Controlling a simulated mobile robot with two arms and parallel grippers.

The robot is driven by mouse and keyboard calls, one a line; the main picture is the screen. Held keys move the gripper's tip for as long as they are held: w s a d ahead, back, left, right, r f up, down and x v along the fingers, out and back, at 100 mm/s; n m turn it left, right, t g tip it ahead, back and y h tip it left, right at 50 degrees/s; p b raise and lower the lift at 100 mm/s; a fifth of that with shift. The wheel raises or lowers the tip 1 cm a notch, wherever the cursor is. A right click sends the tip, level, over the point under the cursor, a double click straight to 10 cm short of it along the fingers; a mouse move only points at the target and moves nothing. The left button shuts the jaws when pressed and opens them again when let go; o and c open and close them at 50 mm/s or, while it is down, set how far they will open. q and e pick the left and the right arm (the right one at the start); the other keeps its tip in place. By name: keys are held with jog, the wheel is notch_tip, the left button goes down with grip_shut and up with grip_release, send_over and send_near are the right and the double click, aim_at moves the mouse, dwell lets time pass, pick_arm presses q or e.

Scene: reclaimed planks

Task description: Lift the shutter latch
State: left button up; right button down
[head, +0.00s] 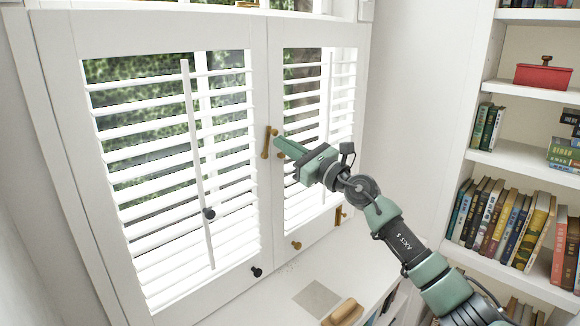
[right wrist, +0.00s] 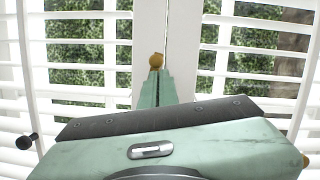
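The brass shutter latch (head: 266,142) is a small upright bar on the stile where the two white louvred shutter panels meet. Its rounded brass end (right wrist: 156,60) shows just beyond my fingertips in the right wrist view. My right gripper (head: 279,142) reaches in from the right with its green fingers close together, tips right beside the latch. I see nothing clearly between the fingers, and I cannot tell whether the tips touch the latch. The left shutter panel (head: 258,110) and right shutter panel (head: 276,75) look closed. My left gripper is not in view.
A white ledge (head: 270,300) below holds a grey square (head: 317,299) and a wooden object (head: 343,312). Dark knobs (head: 257,272) and a brass knob (head: 296,245) stick out low on the shutters. Bookshelves (head: 515,160) stand at right, with a red box (head: 543,75).

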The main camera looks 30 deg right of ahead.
jog(key=shift+s+a+r+n, duration=0.1)
jog(key=shift+a+r+n, duration=0.1)
jog(key=shift+n, duration=0.4)
jog(key=b+v, duration=0.2)
jog(key=v, duration=0.5)
jog(key=shift+s+d+f, duration=0.2)
jog(key=shift+s, duration=0.1)
jog(key=shift+y, duration=0.3)
